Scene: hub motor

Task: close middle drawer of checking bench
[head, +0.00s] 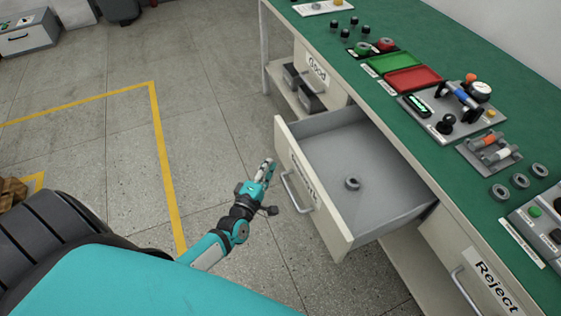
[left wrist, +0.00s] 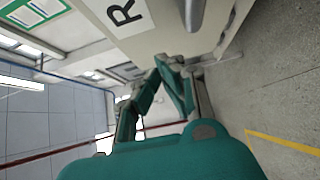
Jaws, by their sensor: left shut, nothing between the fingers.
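The middle drawer (head: 345,215) of the checking bench (head: 480,70) is pulled far out, with a dark ring-shaped part (head: 352,183) inside. Its cream front carries a white label and a grey bar handle (head: 297,191). My left gripper (head: 267,167) is shut and empty, to the left of the drawer front and close to the handle; I cannot tell whether it touches. In the left wrist view the fingers (left wrist: 168,72) show below the drawer front (left wrist: 165,38), whose label shows a large "R", and the handle (left wrist: 193,12) is at the top edge. My right gripper is not in view.
The drawer marked "Good" (head: 309,75) and the drawer marked "Reject" (head: 470,270) sit either side, both looking closed. Red and green trays, gauges and rings lie on the green benchtop. Floor (head: 210,110) left of the bench is clear, with yellow lines.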

